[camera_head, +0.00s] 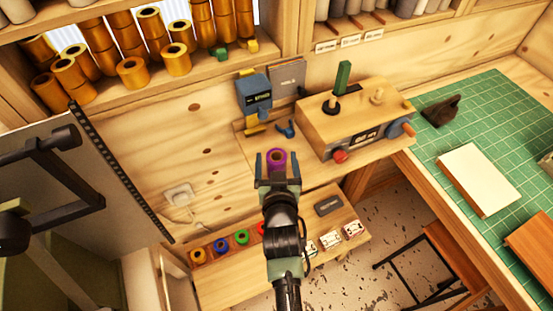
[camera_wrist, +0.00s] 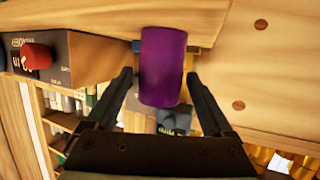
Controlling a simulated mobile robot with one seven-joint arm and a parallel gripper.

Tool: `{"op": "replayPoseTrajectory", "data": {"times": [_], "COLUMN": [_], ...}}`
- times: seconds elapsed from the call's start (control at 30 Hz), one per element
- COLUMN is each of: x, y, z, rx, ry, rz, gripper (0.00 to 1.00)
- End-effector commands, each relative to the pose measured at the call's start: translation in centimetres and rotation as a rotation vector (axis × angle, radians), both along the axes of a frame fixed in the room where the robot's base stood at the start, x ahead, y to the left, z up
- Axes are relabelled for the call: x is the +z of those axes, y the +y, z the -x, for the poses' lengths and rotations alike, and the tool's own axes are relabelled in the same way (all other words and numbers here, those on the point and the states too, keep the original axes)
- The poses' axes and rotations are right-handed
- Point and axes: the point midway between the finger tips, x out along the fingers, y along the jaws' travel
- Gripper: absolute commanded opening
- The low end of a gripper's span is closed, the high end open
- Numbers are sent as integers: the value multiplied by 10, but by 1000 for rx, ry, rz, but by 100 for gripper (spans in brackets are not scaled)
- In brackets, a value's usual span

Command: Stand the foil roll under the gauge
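A purple foil roll (camera_head: 277,158) is between the fingers of my gripper (camera_head: 278,163), in front of the wooden bench. In the wrist view the roll (camera_wrist: 162,66) lies between the two dark fingertips (camera_wrist: 160,75). Gaps show beside the roll in the head view, so the fingers look open around it. Whether anything supports the roll from below is hidden. A blue device with a small label (camera_head: 254,92), which looks like the gauge, stands at the back of the bench, beyond the roll. A blue part shows behind the roll in the wrist view.
A wooden machine (camera_head: 355,115) with a green lever and red knob stands right of the roll. A lower shelf (camera_head: 225,287) holds several coloured rolls and cards. Gold rolls (camera_head: 133,71) fill the upper left shelves. A green cutting mat (camera_head: 500,120) covers the right table.

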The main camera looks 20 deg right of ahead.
Motion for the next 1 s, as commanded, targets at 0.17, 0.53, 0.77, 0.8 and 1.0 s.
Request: {"op": "replayPoseTrajectory", "data": {"times": [0.17,0.53,0.77,0.8,1.0], "x": [1,12,24,26,34], "y": [0,14,27,29,36], "z": [0,36,74,80,101], "rx": [0,2,1,1,1], "ry": [0,0,2,1,1], "rz": [0,-2,-2,-2,-1], "gripper": [86,86,86,86,86]}}
